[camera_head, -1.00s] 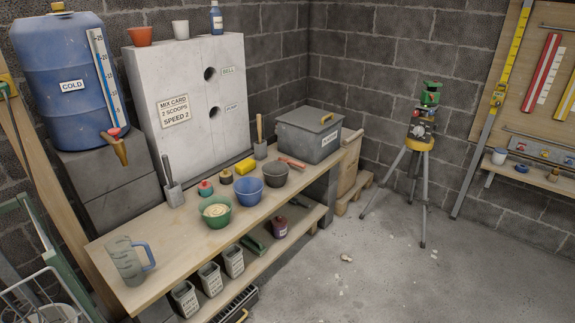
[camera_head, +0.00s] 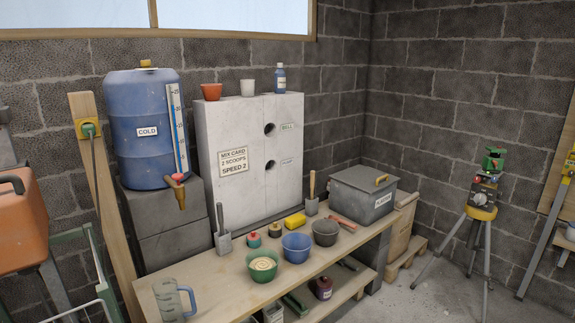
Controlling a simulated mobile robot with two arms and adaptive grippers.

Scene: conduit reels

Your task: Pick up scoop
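Two small hand tools stand upright at the back of the wooden bench (camera_head: 215,282). One is a grey tool with a dark handle (camera_head: 223,241), leaning by the white block's left front corner. The other has a wooden handle and a grey metal head (camera_head: 312,206), standing near the block's right edge. I cannot tell which of them is the scoop. A green bowl (camera_head: 293,252) at the bench front holds a pale material. Neither of my grippers shows in the head view.
A blue bowl (camera_head: 297,248), a dark bowl (camera_head: 325,233), a yellow sponge (camera_head: 295,221) and a clear jug (camera_head: 172,299) stand on the bench. A lidded grey box (camera_head: 362,196) is at its right end. A tripod (camera_head: 482,212) stands on the floor at right.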

